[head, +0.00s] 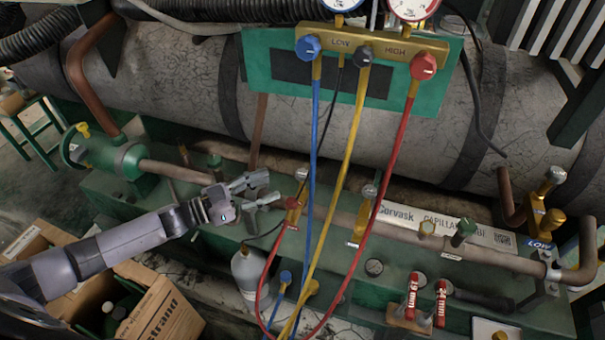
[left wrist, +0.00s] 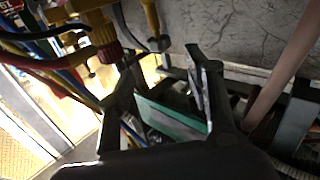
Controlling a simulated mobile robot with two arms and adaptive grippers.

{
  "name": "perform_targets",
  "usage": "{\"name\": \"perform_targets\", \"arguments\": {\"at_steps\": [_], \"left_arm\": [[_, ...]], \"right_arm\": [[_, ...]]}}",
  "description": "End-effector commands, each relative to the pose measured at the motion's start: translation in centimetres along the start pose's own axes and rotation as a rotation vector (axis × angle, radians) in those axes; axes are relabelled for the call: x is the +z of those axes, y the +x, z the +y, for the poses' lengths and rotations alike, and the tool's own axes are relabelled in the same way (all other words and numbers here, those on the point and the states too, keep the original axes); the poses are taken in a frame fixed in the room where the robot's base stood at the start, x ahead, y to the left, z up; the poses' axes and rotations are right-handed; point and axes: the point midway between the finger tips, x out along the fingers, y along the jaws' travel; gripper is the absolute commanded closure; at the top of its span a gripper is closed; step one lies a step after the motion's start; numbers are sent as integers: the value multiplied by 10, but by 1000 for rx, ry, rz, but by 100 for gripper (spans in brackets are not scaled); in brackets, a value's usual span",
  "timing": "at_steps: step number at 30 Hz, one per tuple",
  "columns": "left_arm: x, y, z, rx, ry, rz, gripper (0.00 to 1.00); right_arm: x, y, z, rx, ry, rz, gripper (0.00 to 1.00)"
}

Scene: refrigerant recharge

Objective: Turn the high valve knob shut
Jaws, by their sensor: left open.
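The manifold (head: 370,50) at the top has a LOW and a HIGH label. My left gripper (head: 268,189) is open and empty, well below and left of the red knob, beside a red hose fitting (head: 292,203). In the left wrist view my open fingers (left wrist: 160,75) show, with a red and brass fitting (left wrist: 106,50) left of them. I cannot tell the knob's turn position. My right gripper is not in view.
Blue (head: 315,130), yellow (head: 345,150) and red (head: 393,160) hoses hang down from the manifold, right of my gripper. A large grey tank (head: 190,75) lies behind. A cardboard box (head: 160,310) and a grey bottle (head: 248,270) stand below.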

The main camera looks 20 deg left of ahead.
Motion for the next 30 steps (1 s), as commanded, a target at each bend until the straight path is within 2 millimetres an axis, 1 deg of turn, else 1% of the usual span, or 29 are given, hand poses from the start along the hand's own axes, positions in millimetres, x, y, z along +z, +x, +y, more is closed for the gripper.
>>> {"name": "perform_targets", "arguments": {"at_steps": [1, 3, 9, 12, 15, 19, 28, 30], "left_arm": [[0, 13, 0, 2, 1, 5, 52], [-1, 28, 0, 2, 1, 5, 52], [0, 70, 0, 1, 1, 3, 52], [0, 85, 1, 1, -1, 2, 52], [1, 96, 0, 0, 0, 0, 52], [0, 104, 0, 0, 1, -1, 52], [1, 105, 0, 0, 0, -2, 52], [1, 105, 0, 0, 0, -2, 57]], "right_arm": [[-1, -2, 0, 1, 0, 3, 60], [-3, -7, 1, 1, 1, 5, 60], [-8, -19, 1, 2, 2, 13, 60], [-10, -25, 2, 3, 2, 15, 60], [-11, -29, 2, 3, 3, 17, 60], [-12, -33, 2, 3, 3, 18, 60], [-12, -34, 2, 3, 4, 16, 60], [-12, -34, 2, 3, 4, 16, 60]]}}
